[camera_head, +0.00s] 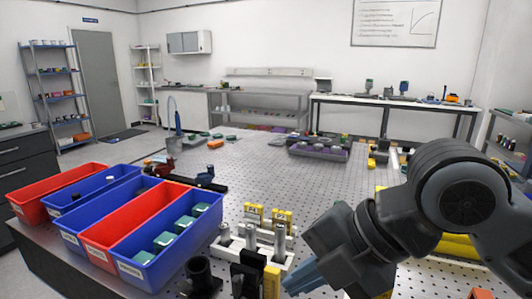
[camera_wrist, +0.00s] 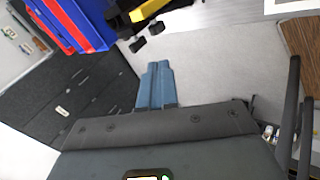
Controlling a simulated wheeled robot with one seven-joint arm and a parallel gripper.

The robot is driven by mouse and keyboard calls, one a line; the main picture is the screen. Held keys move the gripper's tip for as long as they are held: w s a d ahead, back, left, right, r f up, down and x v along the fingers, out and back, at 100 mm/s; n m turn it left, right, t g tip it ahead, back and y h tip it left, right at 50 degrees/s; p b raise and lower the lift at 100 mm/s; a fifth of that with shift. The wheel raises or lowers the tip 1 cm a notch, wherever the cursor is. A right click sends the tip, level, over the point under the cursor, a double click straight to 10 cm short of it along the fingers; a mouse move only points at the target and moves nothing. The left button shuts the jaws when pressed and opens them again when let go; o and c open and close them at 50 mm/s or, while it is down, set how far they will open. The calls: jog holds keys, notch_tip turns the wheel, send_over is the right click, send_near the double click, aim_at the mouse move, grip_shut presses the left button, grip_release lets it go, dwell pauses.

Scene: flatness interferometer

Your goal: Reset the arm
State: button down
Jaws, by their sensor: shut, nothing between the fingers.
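My arm comes in from the right in the head view and bends down over the near right part of the perforated table (camera_head: 330,195). My gripper (camera_head: 290,286) has blue fingers and hangs low near the table's front edge, right of a yellow block and a black fixture. In the wrist view my gripper (camera_wrist: 158,66) shows its two blue fingers side by side, shut, with nothing between them. Below the fingertips the wrist view shows pale floor, with the table's edge parts at the top.
Red and blue bins (camera_head: 165,235) stand at the left, one holding several green-topped pieces. A white rack (camera_head: 255,240) with metal cylinders and a black fixture (camera_head: 247,272) stand close left of my gripper. A purple tray (camera_head: 318,150) lies farther back. The table's middle is mostly clear.

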jog(key=w+a+r+m+t+y, duration=0.1)
jog(key=a+r+m+t+y, duration=0.65)
jog(key=m, duration=0.35)
jog(key=s+d+f+m+t+h, duration=0.3)
jog(key=s+d+f+m+h, duration=0.3)
jog(key=f+m, duration=0.25)
jog(key=s+d+f+m+t+h, duration=0.4)
jog(key=s+d+f+m+h, duration=0.15)
jog(key=f+m, duration=0.3)
jog(key=s+d+f+g+h, duration=0.1)
jog(key=s+d, duration=0.5)
jog(key=s, duration=0.4)
jog(key=s+d+f+g+h, duration=0.1)
jog(key=s+d+f+h, duration=0.1)
jog(key=s+d, duration=0.4)
jog(key=s, duration=0.5)
jog(key=shift+s+d+m, duration=0.3)
jog(key=shift+d+m, duration=0.1)
